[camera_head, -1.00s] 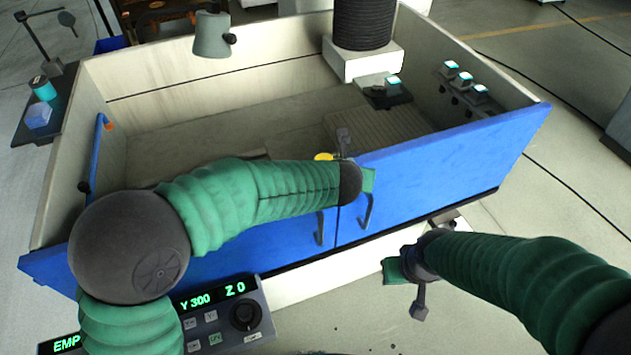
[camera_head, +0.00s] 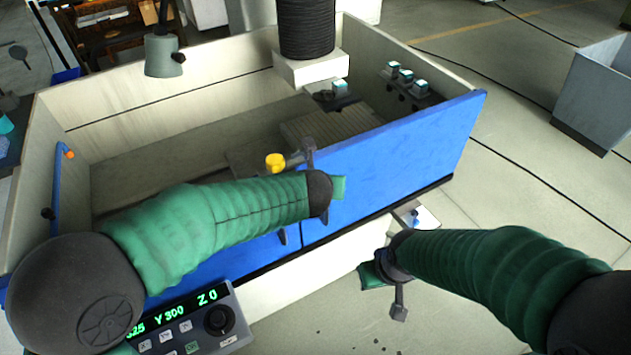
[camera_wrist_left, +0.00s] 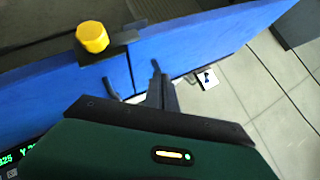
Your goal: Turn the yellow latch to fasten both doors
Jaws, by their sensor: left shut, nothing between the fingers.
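The yellow latch knob (camera_head: 275,162) sits at the top edge of the blue doors, near their seam. In the left wrist view the knob (camera_wrist_left: 92,36) stands on a dark plate. The left door (camera_head: 205,262) and right door (camera_head: 400,150) look in line with each other, with the seam between them. My left gripper (camera_head: 309,146) is shut and empty, just right of the knob and apart from it; its fingers (camera_wrist_left: 157,72) point at the right door's face. My sleeve hides much of the left door. My right gripper (camera_head: 399,308) hangs low in front of the tank; its jaws are unclear.
Dark door handles (camera_head: 282,236) stick out near the seam. A control panel (camera_head: 190,320) stands in front of the left door. A black column (camera_head: 307,28) and worktable (camera_head: 335,125) are inside the tank.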

